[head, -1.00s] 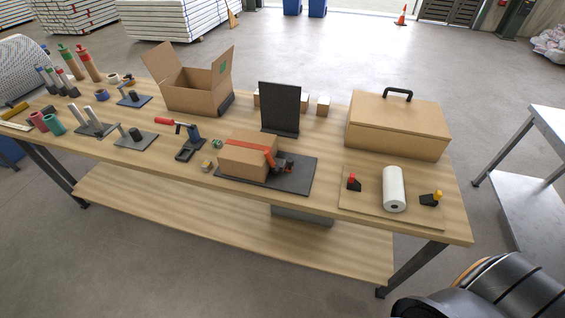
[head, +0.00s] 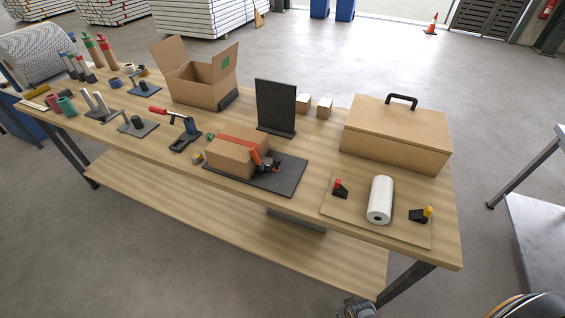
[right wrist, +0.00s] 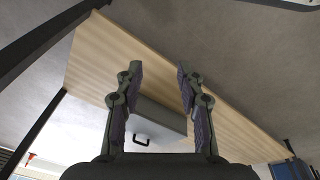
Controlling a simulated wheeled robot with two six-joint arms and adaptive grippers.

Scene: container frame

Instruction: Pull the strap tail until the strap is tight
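A cardboard box (head: 228,156) sits on a dark base plate (head: 287,182) at the table's front middle in the head view. An orange strap (head: 240,140) runs over its top to a dark buckle (head: 270,165) at its right end. The orange piece hanging at that end looks like the strap tail (head: 259,158), but it is small. My right gripper (right wrist: 160,88) is open and empty in the right wrist view, with the table's wood and a grey drawer behind it. It is apart from the strap. My left gripper is not in view.
A clamp (head: 184,130) stands left of the box and an upright black panel (head: 276,105) behind it. A white roll (head: 380,200) on a board and a large handled case (head: 396,138) are to the right. A lower shelf (head: 230,220) runs under the tabletop (head: 310,212).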

